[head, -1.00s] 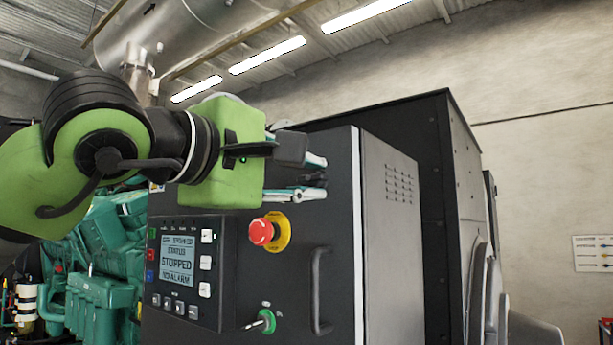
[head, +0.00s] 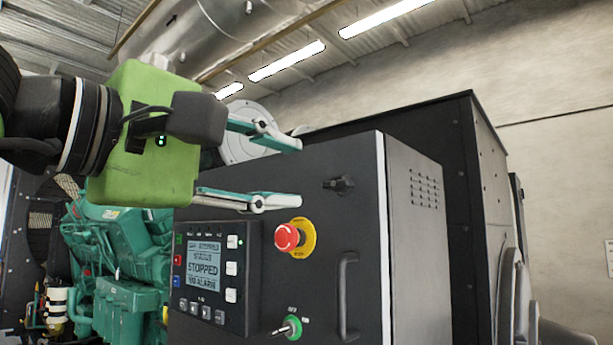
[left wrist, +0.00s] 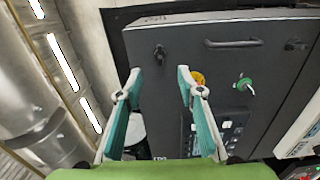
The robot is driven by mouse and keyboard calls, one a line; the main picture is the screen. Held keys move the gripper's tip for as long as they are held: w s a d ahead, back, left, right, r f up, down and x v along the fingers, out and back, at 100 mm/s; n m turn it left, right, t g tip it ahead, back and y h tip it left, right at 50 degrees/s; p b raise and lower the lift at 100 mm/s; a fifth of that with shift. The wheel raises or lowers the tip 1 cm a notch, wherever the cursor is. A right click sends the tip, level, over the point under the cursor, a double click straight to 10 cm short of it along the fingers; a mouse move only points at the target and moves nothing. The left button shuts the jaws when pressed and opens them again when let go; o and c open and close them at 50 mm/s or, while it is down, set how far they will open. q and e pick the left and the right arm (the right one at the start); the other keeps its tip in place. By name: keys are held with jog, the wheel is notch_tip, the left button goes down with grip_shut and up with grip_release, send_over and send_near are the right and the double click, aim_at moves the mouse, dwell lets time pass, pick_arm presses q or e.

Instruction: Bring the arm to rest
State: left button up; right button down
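My left gripper (head: 292,172) is open and empty, raised at the upper left of the head view in front of the dark control cabinet (head: 325,255). Its two teal and grey fingers point right, with clear space between them. In the left wrist view the open fingers (left wrist: 160,78) point at the cabinet front (left wrist: 200,28), touching nothing that I can see. The cabinet carries a display (head: 203,265) reading STOPPED, a red stop button (head: 287,237) on a yellow collar, a green key switch (head: 290,327) and a black knob (head: 338,185). My right gripper is in neither view.
A teal engine (head: 120,250) stands left of the cabinet, behind my arm. A vertical handle (head: 347,295) juts from the cabinet front. A large duct (head: 190,30) and lamps (head: 287,62) are overhead. A concrete wall (head: 560,150) is at the right.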

pick_arm(q)
jog(key=shift+v, duration=0.8)
